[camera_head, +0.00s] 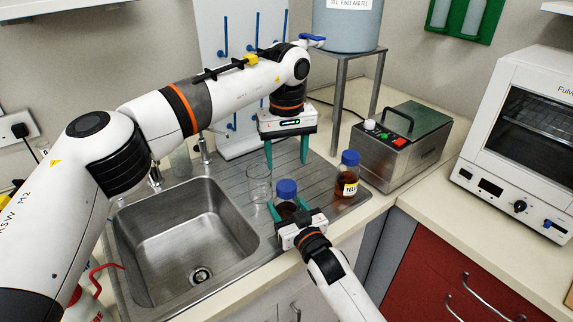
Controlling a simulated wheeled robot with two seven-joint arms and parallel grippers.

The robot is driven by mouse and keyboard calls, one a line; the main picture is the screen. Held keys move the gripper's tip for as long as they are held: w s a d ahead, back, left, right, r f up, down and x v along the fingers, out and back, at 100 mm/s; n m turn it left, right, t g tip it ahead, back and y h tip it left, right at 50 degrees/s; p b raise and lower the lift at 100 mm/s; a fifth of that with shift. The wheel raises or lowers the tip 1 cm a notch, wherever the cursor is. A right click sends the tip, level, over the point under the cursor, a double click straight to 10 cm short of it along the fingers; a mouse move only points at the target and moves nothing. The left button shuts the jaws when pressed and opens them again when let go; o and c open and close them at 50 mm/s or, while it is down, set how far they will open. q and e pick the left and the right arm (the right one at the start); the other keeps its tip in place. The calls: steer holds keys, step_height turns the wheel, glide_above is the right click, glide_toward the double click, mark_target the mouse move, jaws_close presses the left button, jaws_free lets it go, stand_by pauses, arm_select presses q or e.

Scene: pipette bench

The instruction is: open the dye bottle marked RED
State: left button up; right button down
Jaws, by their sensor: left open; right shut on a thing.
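A dark dye bottle (286,208) with a blue cap (286,189) stands upright at the front of the steel drainboard. No label on it can be read from here. My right gripper (290,206) comes from the front and is shut around this bottle's body, below the cap. My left gripper (286,165) points down with its green fingers apart and empty, just above and behind the blue cap. A second bottle (346,184) with a blue cap stands to the right, its label starting with YEL.
A clear glass beaker (258,184) stands close left of the held bottle. The sink (185,240) lies open to the left, with a tap (204,150) behind. A steel bath (402,145) and a white oven (520,140) stand to the right.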

mark_target(287, 185)
arm_select(q)
steer(key=m, duration=0.4)
steer(key=shift+f+m, duration=0.15)
steer(key=shift+m, duration=0.25)
step_height(287, 185, down, 8)
steer(key=shift+r, duration=0.15)
